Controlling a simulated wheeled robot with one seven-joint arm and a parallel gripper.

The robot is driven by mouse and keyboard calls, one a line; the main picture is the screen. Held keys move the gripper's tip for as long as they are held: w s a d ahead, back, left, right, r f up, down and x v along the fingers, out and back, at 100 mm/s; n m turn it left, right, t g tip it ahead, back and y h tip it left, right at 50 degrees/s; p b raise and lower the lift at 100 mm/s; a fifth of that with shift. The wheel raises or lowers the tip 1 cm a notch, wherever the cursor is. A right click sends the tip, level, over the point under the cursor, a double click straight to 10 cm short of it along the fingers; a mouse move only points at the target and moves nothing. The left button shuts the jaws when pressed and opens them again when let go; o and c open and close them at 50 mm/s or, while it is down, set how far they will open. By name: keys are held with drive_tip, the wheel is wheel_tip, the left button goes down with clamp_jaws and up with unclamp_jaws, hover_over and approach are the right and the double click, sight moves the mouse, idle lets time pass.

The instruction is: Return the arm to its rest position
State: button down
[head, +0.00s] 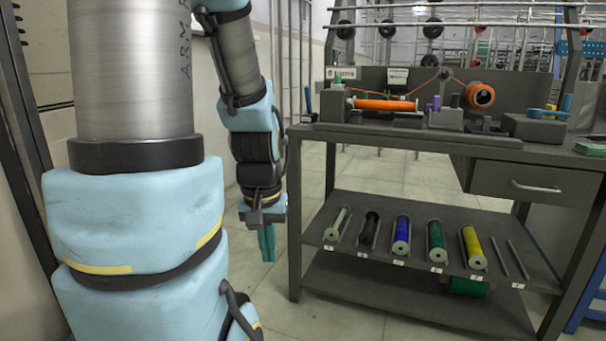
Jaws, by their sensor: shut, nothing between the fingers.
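My gripper (267,243) hangs down at the end of my arm, left of the grey workbench (440,142). Its teal fingers are together with nothing between them. It is apart from the bench and its shelf. My padded light-blue arm links fill the left of the head view and hide part of the wall and floor behind them.
The bench's leg and shelf edge (312,243) stand just right of my gripper. The shelf bears several bobbins, including a blue one (402,230) and a yellow one (473,246). An orange bobbin (385,105) lies in the winder on top. Floor (335,305) shows below.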

wheel_tip(320, 180, up, 29)
drive_tip(key=p, duration=2.7)
